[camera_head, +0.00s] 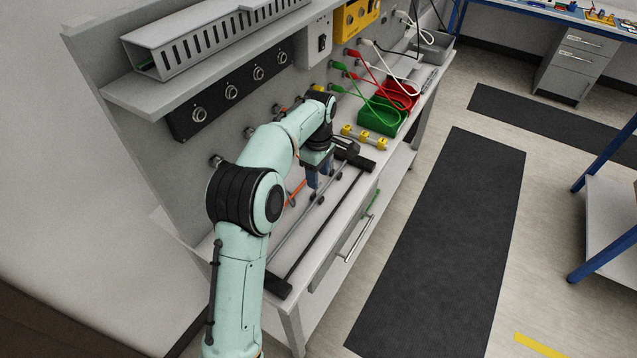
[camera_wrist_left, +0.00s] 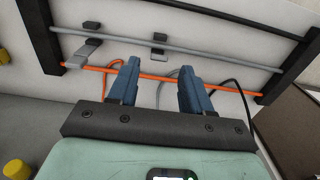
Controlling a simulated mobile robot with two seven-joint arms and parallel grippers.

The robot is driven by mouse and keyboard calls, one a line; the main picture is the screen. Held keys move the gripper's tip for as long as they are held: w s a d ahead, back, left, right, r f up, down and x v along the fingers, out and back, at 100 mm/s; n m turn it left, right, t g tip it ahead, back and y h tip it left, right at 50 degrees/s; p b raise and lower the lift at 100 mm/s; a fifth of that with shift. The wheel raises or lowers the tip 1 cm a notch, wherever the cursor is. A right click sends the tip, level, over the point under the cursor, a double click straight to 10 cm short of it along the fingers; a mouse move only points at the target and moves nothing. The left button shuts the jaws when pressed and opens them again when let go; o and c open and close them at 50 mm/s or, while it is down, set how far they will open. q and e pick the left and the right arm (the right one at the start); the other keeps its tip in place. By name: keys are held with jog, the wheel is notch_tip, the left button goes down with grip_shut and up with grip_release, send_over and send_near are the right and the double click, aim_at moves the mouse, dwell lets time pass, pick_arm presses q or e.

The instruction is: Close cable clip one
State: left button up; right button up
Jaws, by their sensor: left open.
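In the left wrist view an orange cable (camera_wrist_left: 150,76) runs across at the fingertips; contact cannot be told. Small grey clips sit along the cables: one with a tilted light flap (camera_wrist_left: 82,52) at the left and one with a dark top (camera_wrist_left: 159,38) near a grey cable (camera_wrist_left: 215,48). Which is clip one cannot be told. The orange cable also shows in the head view (camera_head: 296,193). My right gripper is not in view.
Black bars (camera_wrist_left: 42,35) bound the cable area. Beyond it on the bench are yellow pieces (camera_head: 349,131), a green bin (camera_head: 380,116) and a red bin (camera_head: 401,95). The floor mat (camera_head: 450,230) is clear.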

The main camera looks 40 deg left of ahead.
pick_arm(q)
jog(key=shift+f, duration=1.6)
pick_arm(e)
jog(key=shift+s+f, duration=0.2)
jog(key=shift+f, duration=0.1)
pick_arm(q)
grip_shut()
jog(key=shift+w, duration=0.1)
